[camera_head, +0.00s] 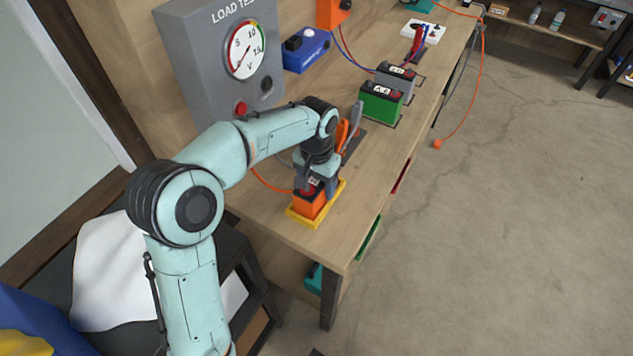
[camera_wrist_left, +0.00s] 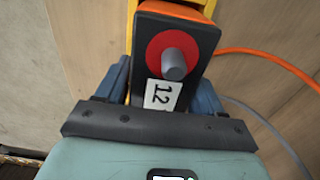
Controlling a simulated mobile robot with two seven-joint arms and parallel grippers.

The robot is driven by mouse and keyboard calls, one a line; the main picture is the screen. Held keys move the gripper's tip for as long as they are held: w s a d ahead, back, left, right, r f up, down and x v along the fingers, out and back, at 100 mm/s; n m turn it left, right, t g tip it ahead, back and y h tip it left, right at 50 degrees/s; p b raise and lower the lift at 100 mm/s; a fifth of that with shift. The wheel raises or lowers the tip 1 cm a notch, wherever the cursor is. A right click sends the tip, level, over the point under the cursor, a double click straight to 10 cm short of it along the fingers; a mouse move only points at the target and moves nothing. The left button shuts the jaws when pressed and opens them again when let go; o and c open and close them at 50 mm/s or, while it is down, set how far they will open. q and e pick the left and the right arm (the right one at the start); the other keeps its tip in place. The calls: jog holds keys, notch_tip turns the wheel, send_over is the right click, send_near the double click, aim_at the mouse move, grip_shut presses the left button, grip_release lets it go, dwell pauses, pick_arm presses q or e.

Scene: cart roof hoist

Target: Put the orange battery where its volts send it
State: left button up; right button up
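The orange battery (camera_head: 308,204) stands upright in a yellow tray (camera_head: 331,203) at the bench's near end. In the left wrist view the battery's black top (camera_wrist_left: 203,36) shows a grey post in a red ring and a white label reading 12. My left gripper (camera_head: 316,186) points down over the battery, its blue fingers (camera_wrist_left: 162,85) on either side of it. Whether they press on it I cannot tell. The grey load tester (camera_head: 205,63) has a round dial (camera_head: 244,50); its red needle appears to point low, at the left. My right gripper is out of view.
Green (camera_head: 380,104) and grey (camera_head: 396,80) batteries stand farther along the bench (camera_head: 290,232). A blue box (camera_head: 305,52) is beside the tester. Red (camera_head: 401,177) and green (camera_head: 368,239) strips show along the bench's right side. An orange cable (camera_head: 268,184) runs near the tray.

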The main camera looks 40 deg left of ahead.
pick_arm(q)
jog(key=o, duration=0.3)
jog(key=shift+r, duration=0.1)
notch_tip(320, 180, up, 13)
jog(key=p, duration=0.2)
jog(key=shift+r+p, duration=0.2)
jog(key=shift+p, duration=0.1)
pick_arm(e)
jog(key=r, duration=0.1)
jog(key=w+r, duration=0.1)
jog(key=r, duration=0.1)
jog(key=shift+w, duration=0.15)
pick_arm(q)
jog(key=shift+d+f, duration=0.1)
